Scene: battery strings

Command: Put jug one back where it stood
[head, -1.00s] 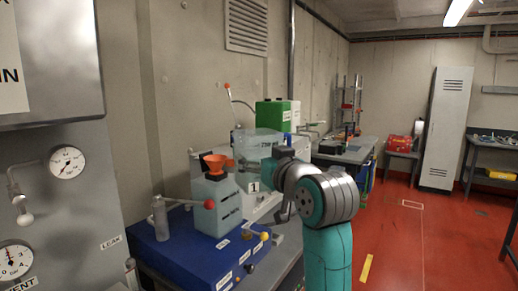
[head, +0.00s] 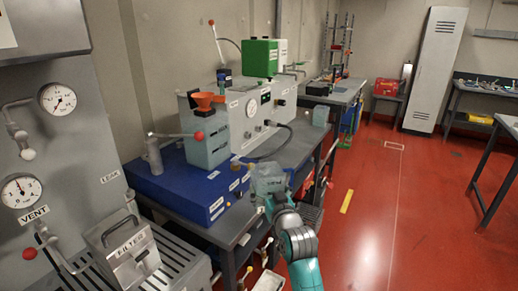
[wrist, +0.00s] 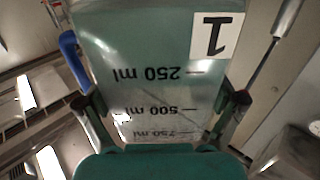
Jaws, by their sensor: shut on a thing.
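Jug one is a clear, greenish plastic jug (wrist: 150,45) with a white label "1" and ml marks, which read upside down in the wrist view. My gripper (wrist: 160,98) is shut on it, one finger at each side. In the head view the jug (head: 268,178) is at the end of my arm, low in front of the bench's front edge, right of the blue box. Whether the jug holds liquid is not clear.
A filter box (head: 128,255) stands on a slatted shelf at lower left. Red floor (head: 370,220) is clear to the right.

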